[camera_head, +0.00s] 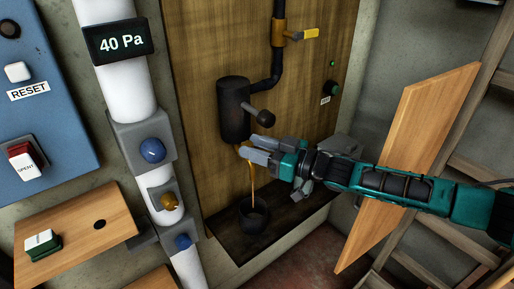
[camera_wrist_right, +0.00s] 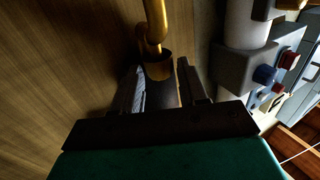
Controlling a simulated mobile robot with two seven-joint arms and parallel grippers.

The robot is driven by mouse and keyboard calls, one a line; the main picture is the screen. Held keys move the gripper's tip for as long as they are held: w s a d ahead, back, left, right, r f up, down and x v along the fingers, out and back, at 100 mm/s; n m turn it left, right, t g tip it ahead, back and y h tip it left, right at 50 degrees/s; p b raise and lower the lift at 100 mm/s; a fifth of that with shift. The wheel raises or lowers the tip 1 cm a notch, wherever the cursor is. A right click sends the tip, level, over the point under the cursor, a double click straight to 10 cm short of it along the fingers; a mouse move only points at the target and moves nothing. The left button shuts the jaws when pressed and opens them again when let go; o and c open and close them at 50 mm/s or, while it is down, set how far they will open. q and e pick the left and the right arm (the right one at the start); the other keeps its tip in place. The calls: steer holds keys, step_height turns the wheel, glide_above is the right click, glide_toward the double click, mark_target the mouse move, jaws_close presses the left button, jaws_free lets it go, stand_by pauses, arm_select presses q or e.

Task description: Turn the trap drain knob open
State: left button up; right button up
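The trap is a dark cylinder (camera_head: 233,112) on the wooden panel, with a dark round-ended drain knob (camera_head: 265,116) sticking out to its right. A thin brass drain pipe (camera_head: 251,172) runs down from it toward a small black cup (camera_head: 254,214). My right gripper (camera_head: 252,148) is just below the knob, apart from it in the head view, its fingers pointing left toward the trap's lower end. In the right wrist view its two fingers (camera_wrist_right: 164,82) are spread; a dark shape and brass pipe (camera_wrist_right: 154,28) show between and beyond them. My left gripper is not in view.
A black pipe with a yellow-handled valve (camera_head: 302,35) runs above the trap. A white column with a 40 Pa display (camera_head: 122,42) and blue knobs stands left. A dark shelf (camera_head: 290,222) lies below. A tilted wooden board (camera_head: 430,112) is behind my right arm.

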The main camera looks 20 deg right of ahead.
steer(key=shift+o, duration=1.3)
steer(key=shift+f, duration=0.1)
steer(key=v, duration=1.3)
steer(key=shift+a, duration=0.15)
